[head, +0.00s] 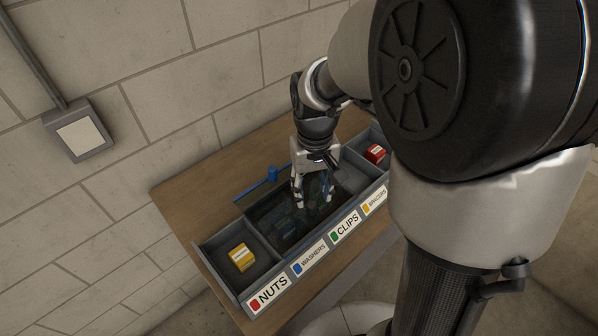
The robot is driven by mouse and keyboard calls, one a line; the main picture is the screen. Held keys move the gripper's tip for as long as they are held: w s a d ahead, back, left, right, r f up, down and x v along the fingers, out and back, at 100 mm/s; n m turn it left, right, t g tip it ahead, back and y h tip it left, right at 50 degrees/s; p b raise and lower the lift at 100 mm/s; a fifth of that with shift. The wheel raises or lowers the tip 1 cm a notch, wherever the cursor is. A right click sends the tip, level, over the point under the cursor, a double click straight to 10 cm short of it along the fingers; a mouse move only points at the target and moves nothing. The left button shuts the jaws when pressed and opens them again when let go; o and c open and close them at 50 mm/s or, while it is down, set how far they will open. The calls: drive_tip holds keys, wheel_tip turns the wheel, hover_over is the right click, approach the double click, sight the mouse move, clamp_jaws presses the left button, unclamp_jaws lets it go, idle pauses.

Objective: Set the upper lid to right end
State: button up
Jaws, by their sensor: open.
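A grey tray (221,245) with compartments labelled NUTS, WASHERS, CLIPS and SPACERS sits on a wooden table. A dark, see-through lid (264,214) covers the middle compartments. I cannot tell where one lid ends and another begins. A blue bar with an upright blue knob (272,174) runs along the back edge; I cannot tell which lid it belongs to. My gripper (313,203) points down over the lid's right part, fingers apart and nothing seen between them. It is to the right of the knob. Whether the fingertips touch the lid is unclear. My arm hides part of the tray's right side.
A yellow box (240,256) lies in the uncovered left compartment, above the NUTS label. A red box (375,153) lies in the uncovered right compartment. The wooden table (192,198) is bare behind the tray. A block wall (150,100) stands close behind and left.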

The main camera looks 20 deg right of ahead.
sight(312, 204)
wheel_tip(312, 204, down, 6)
drive_tip(key=shift+r+b, duration=0.1)
drive_tip(key=shift+b, duration=0.7)
drive_tip(key=shift+c, duration=0.2)
clamp_jaws()
